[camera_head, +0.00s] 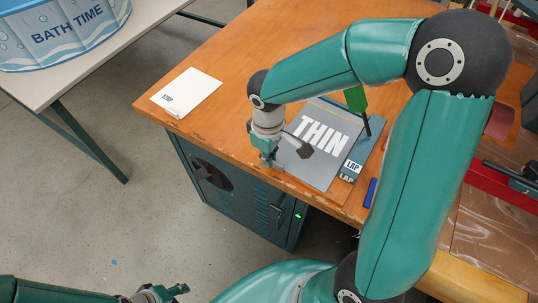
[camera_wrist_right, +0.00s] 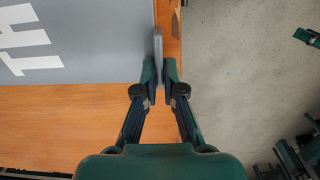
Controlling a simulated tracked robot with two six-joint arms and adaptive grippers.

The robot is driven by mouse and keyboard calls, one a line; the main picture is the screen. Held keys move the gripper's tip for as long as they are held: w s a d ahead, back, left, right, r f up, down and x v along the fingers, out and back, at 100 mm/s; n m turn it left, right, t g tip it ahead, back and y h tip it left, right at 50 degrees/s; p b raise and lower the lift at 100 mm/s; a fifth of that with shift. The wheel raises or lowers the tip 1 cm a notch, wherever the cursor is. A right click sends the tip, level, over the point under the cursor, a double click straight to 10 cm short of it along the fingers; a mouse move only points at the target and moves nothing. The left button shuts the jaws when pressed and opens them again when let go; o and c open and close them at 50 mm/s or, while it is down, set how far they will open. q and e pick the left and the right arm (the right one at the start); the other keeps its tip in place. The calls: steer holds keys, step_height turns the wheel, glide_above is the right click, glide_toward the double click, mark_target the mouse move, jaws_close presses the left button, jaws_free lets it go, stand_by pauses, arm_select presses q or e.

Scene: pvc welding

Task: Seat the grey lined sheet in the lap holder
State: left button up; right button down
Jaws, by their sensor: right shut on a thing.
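The grey lined sheet (camera_head: 318,150), marked THIN, lies flat on the wooden table near its front edge. A yellow line shows along its far part. My right gripper (camera_head: 267,158) is at its near left edge. In the right wrist view the fingers (camera_wrist_right: 159,78) are shut on a thin upright grey strip at the edge of the sheet (camera_wrist_right: 95,50). The lap holder (camera_head: 350,172), marked LAP, is along the sheet's right side. I cannot tell whether the sheet's edge is in it. My left gripper (camera_head: 172,291) is low at the bottom left, away from the table; its jaws are unclear.
A white card (camera_head: 186,92) lies at the table's left. A green piece with a dark rod (camera_head: 358,100) stands behind the sheet, and a blue bar (camera_head: 370,192) lies to the right. A dark cabinet (camera_head: 235,195) is under the table. A blue BATH TIME tub (camera_head: 60,35) stands on another table.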

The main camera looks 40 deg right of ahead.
steer(key=shift+f, duration=0.1)
steer(key=c, duration=1.2)
jaws_free()
steer(key=shift+s+a+r+p, duration=0.1)
steer(key=shift+a+r+p, duration=0.15)
steer(key=shift+r+p, duration=0.5)
steer(key=shift+s+a+r+p, duration=0.1)
steer(key=shift+a+r+p, duration=0.25)
steer(key=shift+r, duration=0.65)
steer(key=s+a+r+p, duration=0.1)
steer(key=s+a+r, duration=0.1)
steer(key=a, duration=0.5)
steer(key=shift+s+a+r, duration=0.15)
steer(key=shift+s+r, duration=0.15)
steer(key=shift+r, duration=0.2)
steer(key=s+a+f+m+y, duration=0.1)
steer(key=s+f+m, duration=0.1)
steer(key=f, duration=0.6)
steer(key=s+a+f+m+y+p, duration=0.1)
steer(key=a+f+m, duration=0.1)
steer(key=f, duration=0.6)
steer(key=s+a+f+m+y+p, duration=0.1)
steer(key=s+f+y, duration=0.1)
steer(key=f, duration=0.6)
steer(key=shift+s+a+m+t, duration=0.25)
steer(key=shift+s+m+t, duration=0.05)
steer(key=shift+m, duration=0.1)
